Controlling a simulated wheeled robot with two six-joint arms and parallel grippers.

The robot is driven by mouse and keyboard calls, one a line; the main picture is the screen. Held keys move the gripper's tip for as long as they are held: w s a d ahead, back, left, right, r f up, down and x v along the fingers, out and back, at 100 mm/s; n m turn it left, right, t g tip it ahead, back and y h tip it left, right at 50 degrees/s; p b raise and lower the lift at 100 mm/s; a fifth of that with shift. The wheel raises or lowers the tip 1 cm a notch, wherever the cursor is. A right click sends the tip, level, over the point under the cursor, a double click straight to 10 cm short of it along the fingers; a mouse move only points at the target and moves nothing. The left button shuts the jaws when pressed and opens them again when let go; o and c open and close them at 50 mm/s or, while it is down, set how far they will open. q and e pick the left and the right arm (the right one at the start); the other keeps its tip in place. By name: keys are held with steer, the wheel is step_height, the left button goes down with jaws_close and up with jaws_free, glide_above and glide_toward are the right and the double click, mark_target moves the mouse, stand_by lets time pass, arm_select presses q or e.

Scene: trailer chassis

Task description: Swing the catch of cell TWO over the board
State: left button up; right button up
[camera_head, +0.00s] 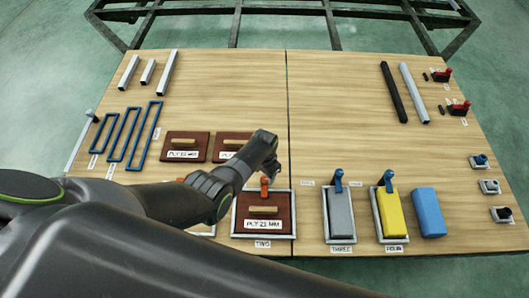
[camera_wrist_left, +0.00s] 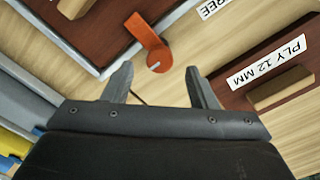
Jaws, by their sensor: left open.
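The orange catch of cell TWO (camera_head: 264,187) stands at the middle of the far edge of that cell's pale frame. The cell holds a dark red-brown board (camera_head: 281,212) with a wooden grip. In the left wrist view the catch (camera_wrist_left: 150,42) has its round end outside the frame, and its narrow end overlaps the frame edge and board in the picture. I cannot tell its height above the board. My left gripper (camera_head: 273,174) is close beyond the catch. In the left wrist view its fingers (camera_wrist_left: 160,82) are open and empty, with the catch's round end ahead between them, apparently apart.
Cell THREE (camera_head: 352,239) with a grey block and a cell with a yellow block (camera_head: 391,215) lie to the right, each with a blue catch. A loose blue block (camera_head: 428,213) is beyond. Two loose dark boards, one labelled PLY 12 MM (camera_wrist_left: 295,95), lie behind. The centre-right tabletop is clear.

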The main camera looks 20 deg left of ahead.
mark_target(264, 179)
arm_select(q)
step_height(264, 179, up, 14)
steer(key=p, duration=0.4)
steer(key=shift+p, duration=0.3)
steer(key=shift+a, duration=0.1)
steer(key=s+a+r+n+t, duration=0.2)
steer(key=s+a+n, duration=0.2)
steer(key=s+a, duration=0.85)
steer(key=s+a+r+n+t+y, duration=0.1)
steer(key=s+r, duration=0.5)
steer(key=s, duration=0.2)
steer(key=s+a+r+n+t+y, duration=0.1)
steer(key=s+a+r, duration=0.1)
steer(key=s+r, duration=0.5)
step_height(264, 179, down, 26)
steer(key=s+a+g, duration=0.1)
steer(key=s+g, duration=0.1)
steer(key=s+d+f+h, duration=0.1)
steer(key=s+f, duration=1.3)
steer(key=f, duration=0.2)
steer(key=shift+s+f+g, duration=0.2)
steer(key=shift+s+g, duration=0.2)
